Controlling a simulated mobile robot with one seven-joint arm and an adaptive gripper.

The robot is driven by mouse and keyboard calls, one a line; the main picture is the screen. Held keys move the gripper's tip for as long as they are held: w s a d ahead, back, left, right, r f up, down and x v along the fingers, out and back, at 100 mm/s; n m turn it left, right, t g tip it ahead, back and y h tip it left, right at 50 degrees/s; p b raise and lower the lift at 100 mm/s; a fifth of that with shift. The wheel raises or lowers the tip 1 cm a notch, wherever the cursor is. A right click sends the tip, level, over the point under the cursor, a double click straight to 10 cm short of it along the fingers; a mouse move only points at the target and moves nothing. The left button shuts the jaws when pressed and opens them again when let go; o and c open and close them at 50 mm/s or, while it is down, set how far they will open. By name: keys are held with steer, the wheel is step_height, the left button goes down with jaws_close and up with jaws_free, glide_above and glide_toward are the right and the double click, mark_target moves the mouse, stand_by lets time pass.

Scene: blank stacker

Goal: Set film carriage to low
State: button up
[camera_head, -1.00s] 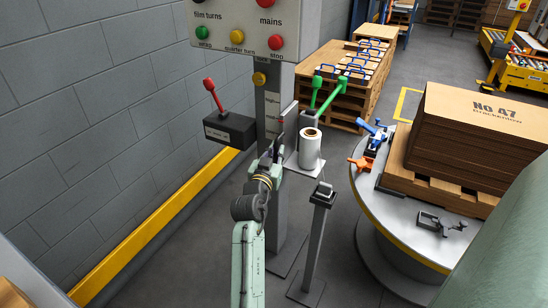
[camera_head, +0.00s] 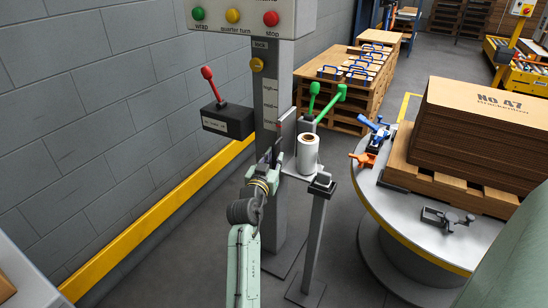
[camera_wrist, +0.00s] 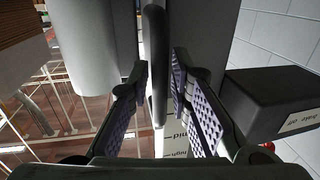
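The film carriage (camera_head: 290,130) is a grey bracket on the upright mast (camera_head: 270,90), with a white film roll (camera_head: 308,152) standing on its plate. Its dark upright handle (camera_wrist: 156,60) shows in the wrist view between the purple finger pads. The carriage is beside the scale's lower part.
A dark box with a red lever (camera_head: 210,82) is left of the mast. A button panel (camera_head: 240,17) is above. A short post (camera_head: 318,220) stands below the roll. The pallet-loaded turntable (camera_head: 375,205) is at right.

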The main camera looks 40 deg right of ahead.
steer(key=shift+o, duration=1.1)
steer(key=shift+r, duration=0.2)
steer(key=shift+r, duration=0.1)
step_height(320, 180, up, 10)
steer(key=shift+f, duration=0.1)
